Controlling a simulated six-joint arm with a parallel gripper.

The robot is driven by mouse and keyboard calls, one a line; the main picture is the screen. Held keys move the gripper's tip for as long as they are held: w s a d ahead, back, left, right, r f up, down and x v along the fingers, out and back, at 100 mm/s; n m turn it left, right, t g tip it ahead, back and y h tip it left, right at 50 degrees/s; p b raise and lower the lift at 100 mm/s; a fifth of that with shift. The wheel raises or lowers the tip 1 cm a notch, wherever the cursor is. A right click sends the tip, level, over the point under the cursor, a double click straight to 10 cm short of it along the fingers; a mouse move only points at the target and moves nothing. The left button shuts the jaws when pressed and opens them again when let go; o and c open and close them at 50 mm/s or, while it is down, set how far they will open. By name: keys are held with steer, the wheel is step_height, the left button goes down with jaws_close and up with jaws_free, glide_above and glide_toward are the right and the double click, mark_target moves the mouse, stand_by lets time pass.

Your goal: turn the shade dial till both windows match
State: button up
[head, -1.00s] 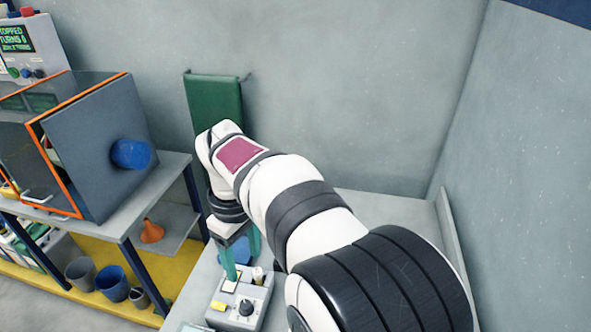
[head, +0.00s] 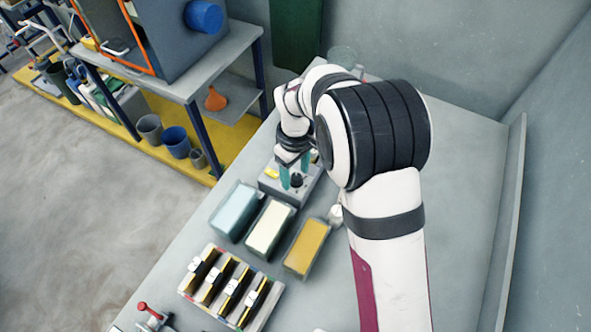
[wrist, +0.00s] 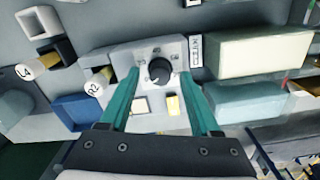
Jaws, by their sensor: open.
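The shade dial (wrist: 159,70) is a round black knob with a pale pointer mark on a light grey box (wrist: 112,57); it also shows in the head view (head: 297,181). Two small windows sit on the box: a pale cream one (wrist: 140,105) and a yellower one (wrist: 173,105); their shades look different. My gripper (wrist: 159,80) has two teal fingers, open and empty, one on each side of the dial in the wrist view. In the head view my gripper (head: 295,172) is over the box. I cannot tell whether the fingers touch the dial.
Light blue (head: 236,209), cream (head: 269,229) and yellow (head: 307,246) blocks stand in front of the box. A rack with several dark slots (head: 230,287) lies nearer. Labelled cylinders (wrist: 97,83) and a blue tray (wrist: 77,111) are beside the box. Bench at right is clear.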

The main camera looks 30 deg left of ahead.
jaws_close()
steer(key=shift+m, duration=0.3)
steer(key=m, duration=0.5)
steer(key=shift+m, duration=0.4)
steer(key=m, duration=0.5)
steer(key=shift+w+d, duration=0.1)
steer(key=shift+m, duration=0.3)
stand_by(0.3)
jaws_free()
